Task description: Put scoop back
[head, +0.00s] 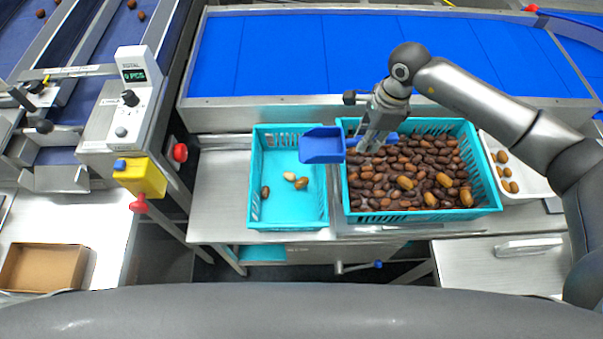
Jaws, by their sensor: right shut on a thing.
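A blue scoop (322,146) shows in the head view, with its bowl over the right edge of the left teal crate (256,185). My right gripper (366,144) is shut on the scoop near its handle, above the left part of the right teal crate (482,170). The gripper hides part of the handle; a bit of blue shows on its right side. The right crate is full of dark brown dates with a few lighter ones. The left crate holds only a few dates. My left gripper is not in view.
A white tray (535,184) with several light dates stands right of the full crate. A blue conveyor (290,55) runs behind. A counter box (133,95), yellow box (140,177) and brown carton (42,268) are at left. Bare steel table lies left of the crates.

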